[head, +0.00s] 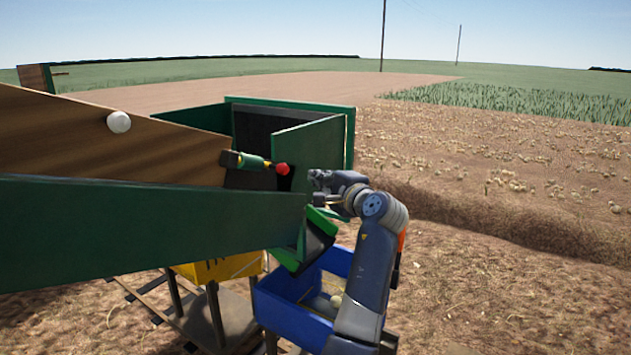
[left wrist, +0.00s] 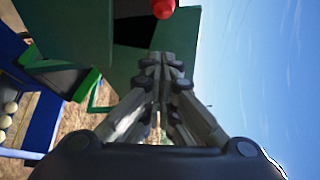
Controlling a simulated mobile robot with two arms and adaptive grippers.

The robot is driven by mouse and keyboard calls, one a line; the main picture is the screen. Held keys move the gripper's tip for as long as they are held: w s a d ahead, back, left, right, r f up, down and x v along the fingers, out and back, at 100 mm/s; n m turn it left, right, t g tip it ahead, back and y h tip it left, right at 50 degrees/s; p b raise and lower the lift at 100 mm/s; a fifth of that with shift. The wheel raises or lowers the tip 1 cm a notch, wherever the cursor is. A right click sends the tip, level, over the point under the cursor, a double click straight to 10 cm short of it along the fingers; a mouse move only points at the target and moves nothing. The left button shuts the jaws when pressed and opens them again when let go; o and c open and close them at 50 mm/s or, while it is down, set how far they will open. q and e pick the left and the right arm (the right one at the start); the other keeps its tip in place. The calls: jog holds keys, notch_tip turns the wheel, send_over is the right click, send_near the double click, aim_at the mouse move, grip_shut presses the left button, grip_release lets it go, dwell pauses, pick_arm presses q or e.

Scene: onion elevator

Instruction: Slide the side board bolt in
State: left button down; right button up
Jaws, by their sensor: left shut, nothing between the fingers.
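The side board bolt (head: 253,162) has a green body with yellow parts. Its red knob (head: 282,169) is at the right end, and it sits at the right end of the brown side board (head: 110,142). My left gripper (head: 318,182) is just right of the red knob and slightly below it, apart from it in the picture. In the left wrist view the red knob (left wrist: 163,8) shows at the top edge, beyond the shut, empty fingertips (left wrist: 161,62). The rest of the bolt is out of that view. My right gripper is not seen.
A green panel (head: 150,225) runs along the near side, and green walls (head: 318,145) stand behind my gripper. A blue crate (head: 285,303) with a few onions stands below. A yellow crate (head: 210,270) is left of it. Open field lies to the right.

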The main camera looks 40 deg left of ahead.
pick_arm(q)
jog(key=shift+d+f, duration=0.1)
jog(key=shift+d, duration=1.15)
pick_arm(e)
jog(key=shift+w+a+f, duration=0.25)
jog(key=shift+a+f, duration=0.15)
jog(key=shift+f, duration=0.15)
pick_arm(q)
jog(key=shift+w, duration=0.1)
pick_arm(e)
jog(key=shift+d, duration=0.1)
